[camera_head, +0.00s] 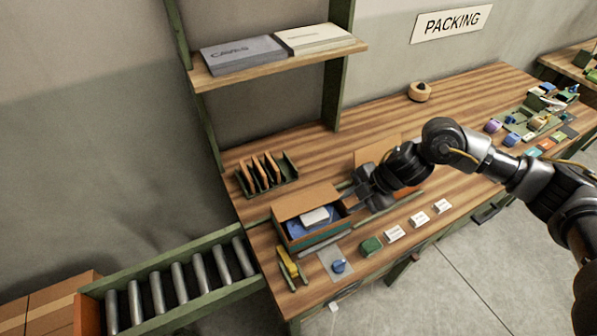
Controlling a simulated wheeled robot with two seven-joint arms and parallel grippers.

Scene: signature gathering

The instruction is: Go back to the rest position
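My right gripper (354,194) reaches in from the right over the packing table (290,150). Its fingers look apart, and nothing shows between them. It is just right of an open cardboard box (301,201), whose inside holds a blue item (297,224) with a white piece (314,216) on top. I cannot tell whether the gripper touches the box's edge. My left gripper is out of view.
Cards stand in a green rack (288,178) behind the box. A shelf (275,69) holds two flat boxes. A blue knob (338,266), a green block (371,246) and white labels line the front. A roller conveyor (180,279) lies left. A tape roll (420,92) sits at the back.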

